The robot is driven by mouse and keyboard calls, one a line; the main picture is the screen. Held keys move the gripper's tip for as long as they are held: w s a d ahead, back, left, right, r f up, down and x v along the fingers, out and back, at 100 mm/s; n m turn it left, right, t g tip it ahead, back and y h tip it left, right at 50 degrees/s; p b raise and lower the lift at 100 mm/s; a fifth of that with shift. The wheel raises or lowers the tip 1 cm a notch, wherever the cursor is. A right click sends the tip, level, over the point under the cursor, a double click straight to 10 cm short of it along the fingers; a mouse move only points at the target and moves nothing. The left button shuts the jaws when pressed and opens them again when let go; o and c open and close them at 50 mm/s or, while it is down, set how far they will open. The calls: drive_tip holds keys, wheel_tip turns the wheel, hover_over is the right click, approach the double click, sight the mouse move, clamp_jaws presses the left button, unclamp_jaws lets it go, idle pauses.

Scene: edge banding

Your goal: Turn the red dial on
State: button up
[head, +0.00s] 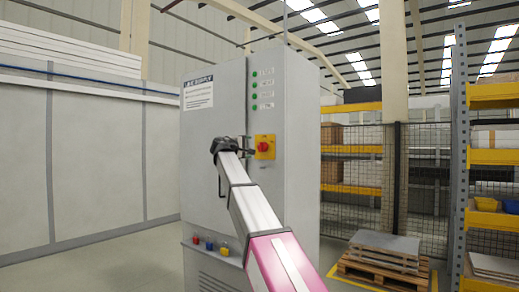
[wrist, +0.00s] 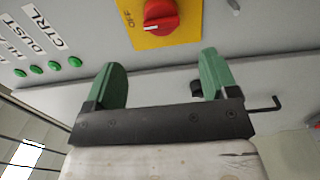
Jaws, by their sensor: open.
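The red dial (head: 264,147) sits on a yellow plate (head: 270,154) on the side of a grey cabinet. In the wrist view the red dial (wrist: 161,15) is at the top centre on its yellow plate (wrist: 134,36), with the word OFF beside it. My gripper (wrist: 168,72) has its two green fingers apart, with nothing between them. The dial lies ahead of the fingertips, in line with the gap, and is not touched. In the head view my gripper (head: 226,146) is near the cabinet, left of the dial; its fingers are hard to make out there.
Several green buttons (wrist: 53,68) with labels are on the cabinet (head: 215,120), above the dial in the head view. A black hooked handle (wrist: 264,104) is near my right finger. Shelving (head: 460,150), mesh fencing and a loaded pallet (head: 383,265) stand to the right.

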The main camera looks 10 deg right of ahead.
sight(259, 147)
drive_tip(key=x, duration=1)
drive_tip(key=shift+w+d+f, duration=0.15)
drive_tip(key=shift+d, duration=0.05)
drive_tip(key=c, duration=0.9)
